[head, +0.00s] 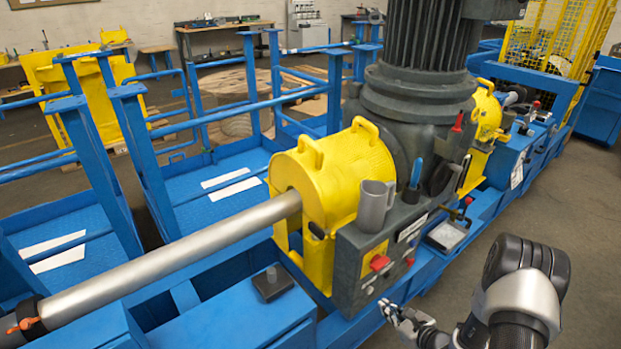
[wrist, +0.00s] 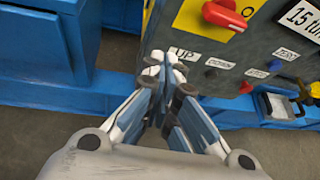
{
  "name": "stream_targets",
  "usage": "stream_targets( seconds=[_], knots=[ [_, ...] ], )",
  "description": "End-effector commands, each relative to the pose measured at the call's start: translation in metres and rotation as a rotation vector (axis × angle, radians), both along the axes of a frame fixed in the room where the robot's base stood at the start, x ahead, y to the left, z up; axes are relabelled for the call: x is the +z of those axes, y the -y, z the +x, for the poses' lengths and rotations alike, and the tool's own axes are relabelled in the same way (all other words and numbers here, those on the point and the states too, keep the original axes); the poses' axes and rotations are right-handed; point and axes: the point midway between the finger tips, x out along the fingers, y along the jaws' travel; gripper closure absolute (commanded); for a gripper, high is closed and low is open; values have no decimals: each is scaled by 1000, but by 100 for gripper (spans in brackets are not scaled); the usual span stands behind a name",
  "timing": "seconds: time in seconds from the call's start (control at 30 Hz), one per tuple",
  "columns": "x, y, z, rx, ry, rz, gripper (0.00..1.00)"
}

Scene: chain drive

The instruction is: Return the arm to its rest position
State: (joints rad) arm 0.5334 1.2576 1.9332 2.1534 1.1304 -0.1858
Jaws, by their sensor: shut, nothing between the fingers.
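My gripper (head: 403,318) is low at the bottom of the head view, in front of the grey control box (head: 352,262) under the yellow guard. My arm reaches in from the lower right. In the wrist view my gripper (wrist: 168,75) has its fingers together with nothing between them. The fingertips are just below and left of the red rotary switch (wrist: 226,14) on its yellow plate. They overlap the panel's lower edge in the picture, beside a label reading "UP"; I cannot tell whether they touch it.
A yellow guard (head: 335,170) covers a steel shaft (head: 170,258) beside a large dark motor (head: 425,60). Blue frames and railings fill the left. Grey floor (head: 560,210) is open at the right.

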Motion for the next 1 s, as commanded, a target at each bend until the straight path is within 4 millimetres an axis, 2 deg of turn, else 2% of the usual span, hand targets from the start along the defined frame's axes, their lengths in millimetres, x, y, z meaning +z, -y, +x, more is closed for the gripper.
stream_targets(
  seconds=[0.03, 0.1, 0.23, 0.3, 0.37, 0.5, 0.6, 0.73, 0.87, 1.0],
  knots=[
    [28, -13, 8, 72, 35, -21, 100],
    [68, -35, 12, 190, 81, -54, 100],
    [144, -83, 3, 447, 165, -139, 100],
    [181, -107, -11, 586, 206, -198, 100],
    [209, -125, -27, 703, 240, -254, 100],
    [263, -159, -73, 964, 306, -406, 100],
    [292, -174, -111, 1141, 347, -534, 100],
    [320, -180, -162, 1352, 386, -725, 100],
    [339, -173, -209, 1536, 414, -944, 100],
    [354, -153, -251, 1701, 428, -1209, 100]
  ],
)
